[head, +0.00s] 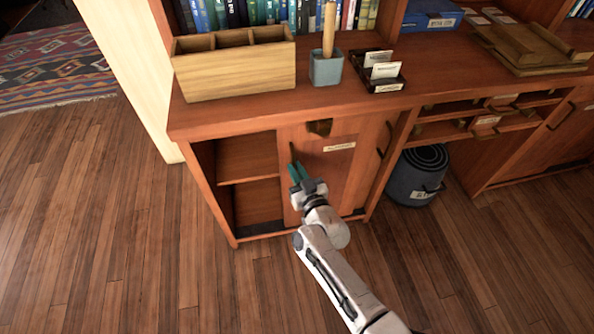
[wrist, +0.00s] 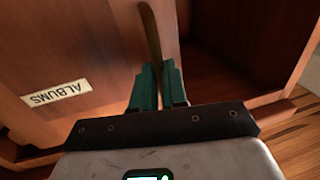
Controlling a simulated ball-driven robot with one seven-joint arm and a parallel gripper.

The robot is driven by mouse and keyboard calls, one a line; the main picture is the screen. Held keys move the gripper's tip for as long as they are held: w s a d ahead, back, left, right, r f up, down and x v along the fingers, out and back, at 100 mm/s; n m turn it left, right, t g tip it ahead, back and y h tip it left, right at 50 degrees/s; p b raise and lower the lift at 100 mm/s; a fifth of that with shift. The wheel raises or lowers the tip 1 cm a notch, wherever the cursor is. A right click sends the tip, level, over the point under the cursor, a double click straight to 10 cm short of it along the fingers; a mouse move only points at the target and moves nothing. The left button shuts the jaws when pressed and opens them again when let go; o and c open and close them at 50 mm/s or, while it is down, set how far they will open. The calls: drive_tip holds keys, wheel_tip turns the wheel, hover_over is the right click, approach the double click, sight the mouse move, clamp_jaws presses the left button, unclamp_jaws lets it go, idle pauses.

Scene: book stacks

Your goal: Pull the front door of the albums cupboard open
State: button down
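The albums cupboard (head: 222,131) stands under the wooden counter. Its left part is uncovered and shows an inner shelf. A reddish door (head: 322,180) with a pale label covers the part to the right; in the wrist view the label (wrist: 55,93) reads ALBUMS, upside down. An upright dark handle (wrist: 151,35) is near the door's left edge. My gripper (head: 296,172) is at that handle. In the wrist view its teal fingers (wrist: 159,75) are close together, with the handle's end between them. The fingers hide the exact contact.
A second upright handle (head: 385,138) is right of the door. A dark blue bin (head: 412,180) stands on the floor further right. A wooden box (head: 235,70), a pencil pot (head: 326,69) and a card tray (head: 385,86) stand on the counter. The floor in front is clear.

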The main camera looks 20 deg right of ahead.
drive_tip(key=c, duration=1.2)
unclamp_jaws()
drive_tip(key=shift+o, duration=0.2)
drive_tip(key=s+p, duration=0.3)
drive_tip(key=s, duration=0.7)
drive_tip(key=shift+s+a, duration=0.2)
drive_tip(key=shift+s, duration=0.2)
drive_tip(key=s+d+r+g+p, duration=0.2)
drive_tip(key=s+r+g+p, duration=0.3)
drive_tip(key=s, duration=0.9)
drive_tip(key=s+d+r+g+p, duration=0.3)
drive_tip(key=s+r+g+p, duration=0.3)
drive_tip(key=s+r+g, duration=0.5)
drive_tip(key=s+g, duration=0.1)
drive_tip(key=s, duration=0.1)
drive_tip(key=shift+s+d, duration=0.15)
drive_tip(key=shift+s, duration=0.2)
